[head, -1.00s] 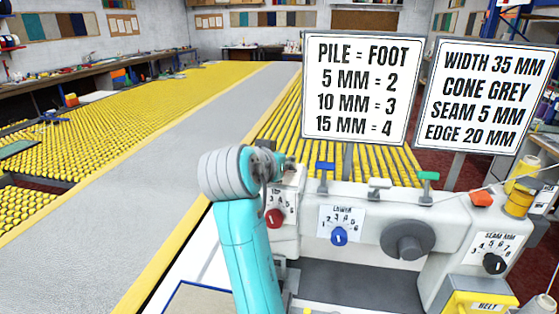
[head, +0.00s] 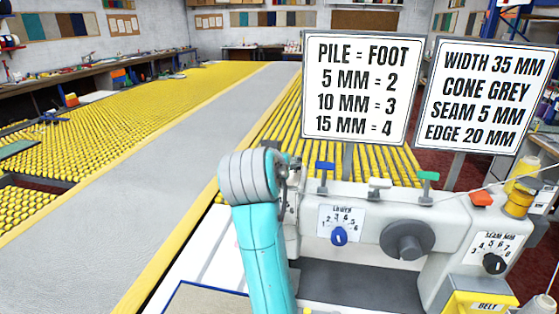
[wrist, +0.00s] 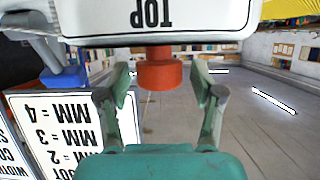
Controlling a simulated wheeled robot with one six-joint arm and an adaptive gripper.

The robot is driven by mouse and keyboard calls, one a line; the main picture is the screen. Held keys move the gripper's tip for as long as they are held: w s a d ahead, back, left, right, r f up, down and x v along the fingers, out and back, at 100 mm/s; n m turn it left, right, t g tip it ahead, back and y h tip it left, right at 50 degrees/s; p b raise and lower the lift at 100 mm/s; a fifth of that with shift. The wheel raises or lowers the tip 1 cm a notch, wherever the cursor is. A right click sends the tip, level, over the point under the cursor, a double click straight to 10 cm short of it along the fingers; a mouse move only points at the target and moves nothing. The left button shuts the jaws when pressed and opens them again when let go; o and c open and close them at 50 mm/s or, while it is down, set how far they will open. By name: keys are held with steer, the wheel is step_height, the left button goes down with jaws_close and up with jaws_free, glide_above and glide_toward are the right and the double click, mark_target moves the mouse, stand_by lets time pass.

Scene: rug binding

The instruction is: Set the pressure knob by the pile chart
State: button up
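The pile chart (head: 360,89) reads 5 mm = 2, 10 mm = 3, 15 mm = 4; it shows upside down in the wrist view (wrist: 70,135). In the wrist view, a red-orange knob (wrist: 157,70) protrudes below a white plate (wrist: 160,18) marked TOP, upside down. My gripper (wrist: 162,85) is open, its two fingers on either side of the knob with visible gaps. In the head view, my arm hides the gripper and red knob. A blue knob (head: 339,237) sits under a dial marked LOWER. I see no knob labelled pressure.
The white machine (head: 370,215) has a grey handwheel (head: 403,240) and a black SEAM MM knob (head: 494,263). An order sign (head: 484,96) reads seam 5 mm, without a pile height.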

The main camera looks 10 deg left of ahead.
steer(key=v, duration=1.2)
